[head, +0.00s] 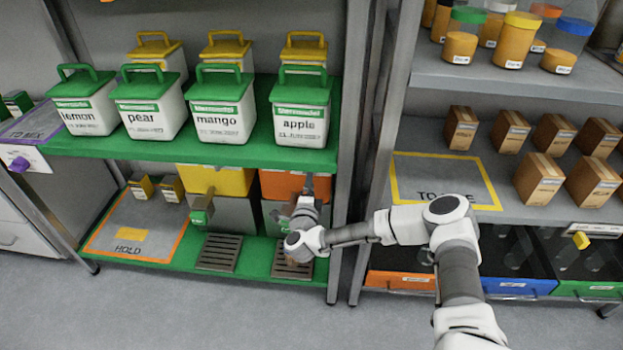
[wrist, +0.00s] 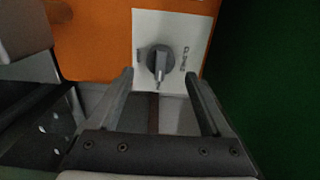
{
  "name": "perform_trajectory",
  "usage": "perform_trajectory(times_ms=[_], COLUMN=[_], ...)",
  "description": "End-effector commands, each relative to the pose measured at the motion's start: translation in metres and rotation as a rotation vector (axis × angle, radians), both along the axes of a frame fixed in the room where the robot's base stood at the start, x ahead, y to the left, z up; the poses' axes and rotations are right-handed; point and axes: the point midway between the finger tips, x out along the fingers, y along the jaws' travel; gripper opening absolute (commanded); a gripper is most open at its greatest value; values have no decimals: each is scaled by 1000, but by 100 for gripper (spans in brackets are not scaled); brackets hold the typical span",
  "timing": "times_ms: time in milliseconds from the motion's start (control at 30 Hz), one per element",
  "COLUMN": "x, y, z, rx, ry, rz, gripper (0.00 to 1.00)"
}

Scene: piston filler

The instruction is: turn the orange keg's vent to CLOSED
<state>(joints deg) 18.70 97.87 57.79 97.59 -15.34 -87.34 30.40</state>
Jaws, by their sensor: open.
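The orange keg (head: 281,184) stands on the lower green shelf, behind my gripper in the head view. Its orange front (wrist: 95,35) fills the upper part of the wrist view. The vent knob (wrist: 159,62) is a dark grey dial on a white label plate (wrist: 180,25). Its pointer is directed down toward my gripper in the wrist view. Lettering to its right is only partly readable. My gripper (wrist: 160,85) is open, with a finger on either side of the knob and short of it; no contact shows. In the head view my gripper (head: 300,225) partly hides the keg.
A yellow keg (head: 217,180) stands left of the orange one. Drip grates (head: 218,252) lie in front on the shelf. A shelf post (head: 350,150) rises close on the right. Labelled tubs (head: 302,105) stand on the shelf above. The HOLD mat (head: 130,232) is mostly clear.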

Motion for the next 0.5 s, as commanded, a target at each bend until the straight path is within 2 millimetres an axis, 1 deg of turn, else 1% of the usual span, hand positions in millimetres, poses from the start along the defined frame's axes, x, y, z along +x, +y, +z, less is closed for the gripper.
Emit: perform_trajectory(times_ms=[33, 100, 200, 333, 500], x=[8, 17, 26, 32, 32], y=[-1, -1, -1, -1, -1], z=[-2, -2, -1, -1, 0], rx=[-1, -1, -1, 0, 0], ry=[-2, -2, -1, 0, 0], rz=[-2, -2, -1, 1, 1], gripper=[83, 83, 83, 83, 83])
